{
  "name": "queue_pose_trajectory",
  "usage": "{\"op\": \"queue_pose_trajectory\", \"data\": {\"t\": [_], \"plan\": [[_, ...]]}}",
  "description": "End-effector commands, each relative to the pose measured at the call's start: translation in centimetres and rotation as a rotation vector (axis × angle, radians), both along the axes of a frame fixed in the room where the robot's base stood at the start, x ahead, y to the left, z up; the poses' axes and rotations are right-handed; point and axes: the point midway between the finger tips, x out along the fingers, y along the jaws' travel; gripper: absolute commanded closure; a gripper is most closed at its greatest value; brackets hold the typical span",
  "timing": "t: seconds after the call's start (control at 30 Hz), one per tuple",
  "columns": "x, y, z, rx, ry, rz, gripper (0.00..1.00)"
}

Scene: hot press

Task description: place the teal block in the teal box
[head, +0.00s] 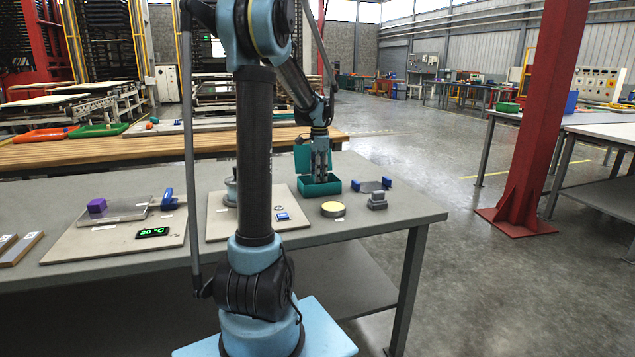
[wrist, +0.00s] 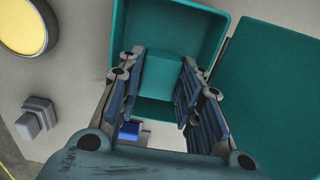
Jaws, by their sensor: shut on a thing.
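The teal box (head: 320,189) stands on the grey table near its right end, with its teal lid (head: 303,158) raised. My gripper (head: 321,176) points straight down at the box opening. In the wrist view my gripper (wrist: 163,58) is shut on the teal block (wrist: 162,77), one finger on each side. The block shows against the open inside of the teal box (wrist: 119,40); I cannot tell whether it touches the floor. The lid (wrist: 275,95) shows on the right in the wrist view. In the head view the block is hidden by my gripper and the box wall.
Close to the box are a yellow-topped disc (head: 333,209), a small grey block (head: 377,201) and a grey disc between blue blocks (head: 371,186). A purple cube (head: 97,206) and a green temperature display (head: 152,232) lie to the left. A red column (head: 535,110) stands to the right.

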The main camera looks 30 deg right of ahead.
Motion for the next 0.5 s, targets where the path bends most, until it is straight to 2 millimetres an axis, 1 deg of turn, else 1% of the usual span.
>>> {"op": "queue_pose_trajectory", "data": {"t": [0.1,0.2,0.5], "plan": [[0.0,0.0,-1.7,0.0,0.0,0.0,1.0],[0.0,0.0,-2.6,0.0,0.0,0.0,1.0],[0.0,0.0,-2.8,0.0,0.0,0.001,1.0]]}}
